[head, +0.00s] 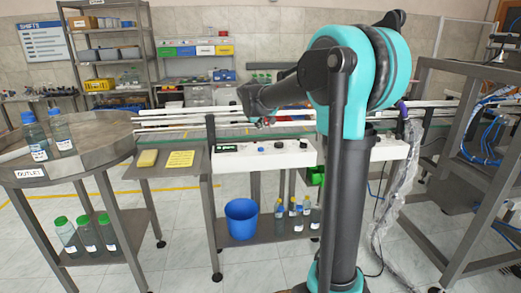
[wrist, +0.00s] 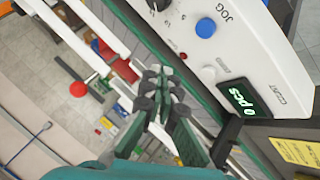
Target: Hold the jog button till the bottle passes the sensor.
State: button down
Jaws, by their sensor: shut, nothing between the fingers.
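The blue jog button (wrist: 206,28) sits on the white control panel (wrist: 265,55), beside the printed word JOG, in the wrist view. The panel also shows in the head view (head: 240,162). My gripper (wrist: 160,78) is shut and empty, apart from the button, over the conveyor side of the panel edge. In the head view my gripper (head: 265,122) hangs above the back of the panel. I cannot make out the sensor or a bottle on the belt.
Guide rails (head: 165,112) run behind the panel. A blue bucket (head: 241,218) and several small bottles stand on the shelf below. A grey frame (head: 450,190) stands at right.

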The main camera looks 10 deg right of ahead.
aim_at(260, 149)
jog(key=shift+f, duration=3.65)
jog(key=shift+f, duration=0.45)
